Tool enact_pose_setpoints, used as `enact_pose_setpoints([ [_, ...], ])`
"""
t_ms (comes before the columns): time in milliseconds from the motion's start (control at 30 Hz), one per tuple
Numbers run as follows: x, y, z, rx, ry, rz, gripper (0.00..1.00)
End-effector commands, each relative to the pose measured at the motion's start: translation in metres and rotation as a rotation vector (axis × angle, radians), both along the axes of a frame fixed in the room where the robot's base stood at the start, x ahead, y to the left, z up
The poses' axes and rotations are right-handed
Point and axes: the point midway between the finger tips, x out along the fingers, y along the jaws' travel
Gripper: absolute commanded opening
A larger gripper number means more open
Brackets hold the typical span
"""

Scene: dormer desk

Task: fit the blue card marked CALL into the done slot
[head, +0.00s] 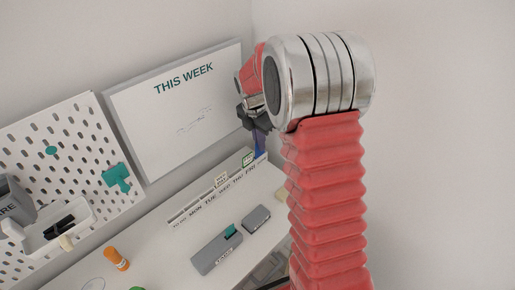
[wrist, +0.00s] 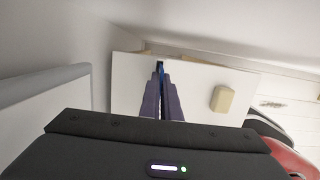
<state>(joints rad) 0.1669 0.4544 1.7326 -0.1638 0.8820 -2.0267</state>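My gripper (head: 259,141) is at the far right end of the slotted strip (head: 193,207), below and right of the THIS WEEK board. Its dark purple fingers are close together in the wrist view (wrist: 162,85), shut on a thin blue card (wrist: 161,66) seen edge-on. The blue card also shows under the fingers in the head view (head: 260,152). The CALL marking cannot be read. Whether the card's lower edge is in a slot cannot be told.
A beige block (wrist: 222,98) lies right of the fingers.

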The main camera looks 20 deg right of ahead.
Motion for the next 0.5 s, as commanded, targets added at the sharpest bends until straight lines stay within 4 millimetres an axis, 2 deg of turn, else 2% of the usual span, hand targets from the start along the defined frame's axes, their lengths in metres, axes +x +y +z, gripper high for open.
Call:
enact_pose_setpoints([
  [100,-0.001,0.0,-0.017,0.001,0.004,0.0,0.0],
  [200,-0.001,0.0,-0.024,0.001,0.001,-0.001,0.0],
  [500,0.0,-0.001,-0.025,0.0,0.001,-0.001,0.0],
])
